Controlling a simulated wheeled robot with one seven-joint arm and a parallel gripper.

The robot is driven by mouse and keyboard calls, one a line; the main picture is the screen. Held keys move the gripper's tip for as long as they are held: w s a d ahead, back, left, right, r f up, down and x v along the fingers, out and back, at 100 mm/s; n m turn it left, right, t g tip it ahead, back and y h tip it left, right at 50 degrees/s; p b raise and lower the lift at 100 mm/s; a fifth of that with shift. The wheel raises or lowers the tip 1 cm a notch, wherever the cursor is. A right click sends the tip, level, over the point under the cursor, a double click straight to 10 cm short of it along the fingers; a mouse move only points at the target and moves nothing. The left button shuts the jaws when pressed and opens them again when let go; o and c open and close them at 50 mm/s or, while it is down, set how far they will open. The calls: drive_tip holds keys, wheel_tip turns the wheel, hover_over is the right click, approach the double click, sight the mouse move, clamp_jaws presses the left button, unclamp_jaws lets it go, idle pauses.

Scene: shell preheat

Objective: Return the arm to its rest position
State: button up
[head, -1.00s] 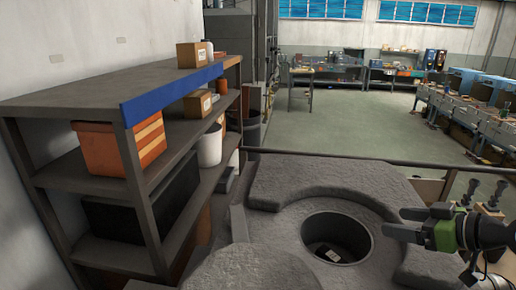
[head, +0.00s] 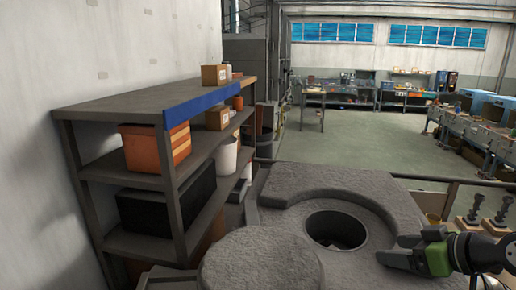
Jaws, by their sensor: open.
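My gripper (head: 400,248) shows at the lower right of the head view, at the end of my black arm with a green band. Its grey fingers point left and stand apart, with nothing visible between them. It is just right of a round dark hole (head: 322,241) in a rough grey casing (head: 370,205). The inside of the hole is mostly in shadow. A round grey rough lid-like piece (head: 262,262) is in the lower middle.
A grey shelf unit (head: 100,116) stands on the left, holding an orange bin (head: 145,150), a black box (head: 150,208), a white bucket (head: 227,155) and cardboard boxes (head: 214,75). Two joysticks (head: 478,203) are at the right edge. Open floor (head: 365,135) lies behind the casing.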

drive_tip(key=s+a+f+m+g+h, duration=0.1)
drive_tip(key=s+a+g+h, duration=0.1)
drive_tip(key=s+a, duration=0.35)
drive_tip(key=s+a+f+m+g+h, duration=0.1)
drive_tip(key=s+a, duration=0.1)
drive_tip(key=a, duration=0.6)
drive_tip(key=s+f+m+h+b, duration=0.1)
drive_tip(key=s+f+m, duration=0.1)
drive_tip(key=s+f, duration=0.2)
drive_tip(key=s+f+m+g+h+b, duration=0.1)
drive_tip(key=s+f+m+h+b, duration=0.1)
drive_tip(key=s, duration=0.9)
drive_tip(key=shift+a+f, duration=0.2)
drive_tip(key=shift+f, duration=0.7)
drive_tip(key=shift+d, duration=0.1)
drive_tip(key=shift+c, duration=0.4)
